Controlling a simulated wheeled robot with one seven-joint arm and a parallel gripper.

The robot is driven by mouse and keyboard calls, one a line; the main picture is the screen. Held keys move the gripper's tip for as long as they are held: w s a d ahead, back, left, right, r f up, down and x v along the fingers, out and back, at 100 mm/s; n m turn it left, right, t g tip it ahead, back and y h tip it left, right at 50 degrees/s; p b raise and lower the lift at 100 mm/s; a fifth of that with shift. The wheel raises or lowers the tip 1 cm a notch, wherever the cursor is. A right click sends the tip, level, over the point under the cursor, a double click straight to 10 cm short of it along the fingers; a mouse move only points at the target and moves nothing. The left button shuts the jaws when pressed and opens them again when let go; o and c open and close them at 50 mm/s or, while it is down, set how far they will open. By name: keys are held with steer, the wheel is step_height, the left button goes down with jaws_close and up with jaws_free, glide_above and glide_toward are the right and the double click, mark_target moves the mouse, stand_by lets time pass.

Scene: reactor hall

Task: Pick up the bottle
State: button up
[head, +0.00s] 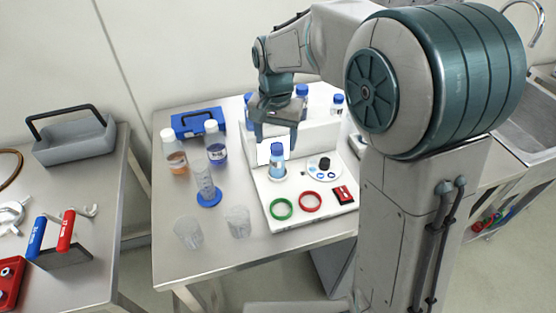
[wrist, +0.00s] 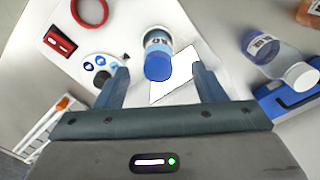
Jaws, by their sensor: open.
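A small clear bottle (head: 277,161) with a blue cap and a label stands upright on a white board (head: 258,193) on the metal table. My gripper (head: 276,138) is just above it, pointing down. In the wrist view the bottle (wrist: 158,52) lies ahead of and between my two fingertips (wrist: 162,72), its blue cap towards me. The fingers are apart and do not appear to touch it. Other blue-capped bottles (head: 302,90) stand behind at the white rack, partly hidden by my arm.
White-capped bottles (head: 216,142), a cylinder (head: 205,182) on a blue base and beakers (head: 238,222) stand to the left. A blue case (head: 197,122) is behind.

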mark_target(277, 155)
steer(key=shift+w+d+f+p, duration=0.1)
steer(key=shift+f+p, duration=0.2)
steer(key=shift+f, duration=1.3)
steer(key=shift+w+d+f+p, duration=0.1)
steer(key=shift+f+p, duration=0.15)
steer(key=shift+f, duration=1.3)
steer(key=shift+c, duration=0.3)
steer(key=c, duration=1.1)
steer(key=shift+r, duration=0.1)
